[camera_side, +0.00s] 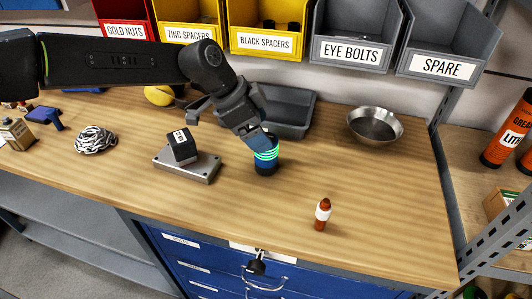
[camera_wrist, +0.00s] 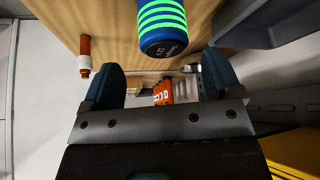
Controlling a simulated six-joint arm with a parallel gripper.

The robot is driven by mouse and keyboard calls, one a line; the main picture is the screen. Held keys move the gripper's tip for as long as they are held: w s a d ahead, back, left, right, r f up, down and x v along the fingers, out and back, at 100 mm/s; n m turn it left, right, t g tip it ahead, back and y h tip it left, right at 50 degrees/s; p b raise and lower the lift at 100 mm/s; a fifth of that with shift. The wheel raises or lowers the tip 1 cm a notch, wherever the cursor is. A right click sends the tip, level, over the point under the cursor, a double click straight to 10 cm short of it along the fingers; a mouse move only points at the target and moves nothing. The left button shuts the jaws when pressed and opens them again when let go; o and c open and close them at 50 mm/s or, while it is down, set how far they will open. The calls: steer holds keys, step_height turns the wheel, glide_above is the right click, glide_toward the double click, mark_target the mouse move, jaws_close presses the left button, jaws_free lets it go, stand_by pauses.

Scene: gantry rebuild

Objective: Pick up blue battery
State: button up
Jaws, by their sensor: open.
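The blue battery (camera_side: 266,163), a cylinder with bright green stripes and a dark base, stands upright on the wooden bench in the side view. My gripper (camera_side: 260,138) reaches down from the upper left to its top, and a finger hides part of it. In the wrist view the battery (camera_wrist: 162,26) shows at the top centre, between the lines of the two blue fingers but beyond their tips. My gripper (camera_wrist: 161,66) is open, with a wide gap and nothing held. Whether a finger touches the battery I cannot tell.
A black box (camera_side: 181,146) on a metal plate (camera_side: 200,166) stands left of the battery. A grey tray (camera_side: 302,112) is close behind it. A metal bowl (camera_side: 375,125) stands to the right, and a small red-and-white bottle (camera_side: 322,214) in front right. The bench between bottle and bowl is clear.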

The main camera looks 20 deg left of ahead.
mark_target(266, 155)
steer(key=shift+w+a+x, duration=0.1)
steer(key=shift+a+x, duration=0.05)
steer(key=shift+x, duration=1.35)
steer(key=shift+w+a+x, duration=0.15)
steer(key=shift+x, duration=1.4)
steer(key=shift+f, duration=0.1)
steer(key=c, duration=1.2)
